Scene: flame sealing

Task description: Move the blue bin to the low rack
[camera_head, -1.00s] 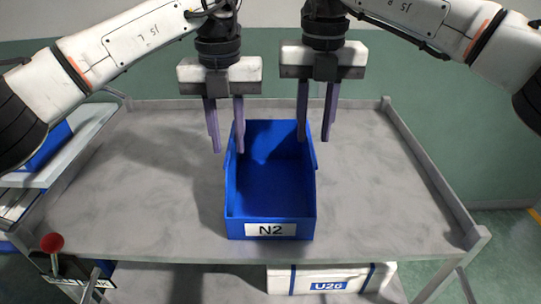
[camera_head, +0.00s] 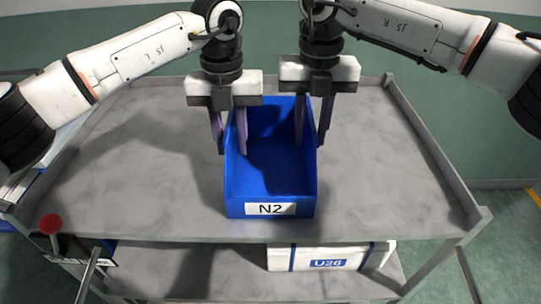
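The blue bin (camera_head: 270,178), labelled N2, sits upright on the grey top of a cart (camera_head: 390,200), open side up and empty as far as I see. My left gripper (camera_head: 231,153) is at its left wall, one finger outside and one inside. My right gripper (camera_head: 310,145) is at its right wall in the same way. Both are open with fingers pointing down, and gaps show between the fingers. I cannot tell whether any finger touches a wall. Which structure is the low rack is not clear.
A white box (camera_head: 330,258) labelled U26 stands on the cart's lower shelf (camera_head: 225,280). A red ball-topped lever (camera_head: 50,224) is at the front left. Raised rims edge the cart top. The top is clear on both sides of the bin.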

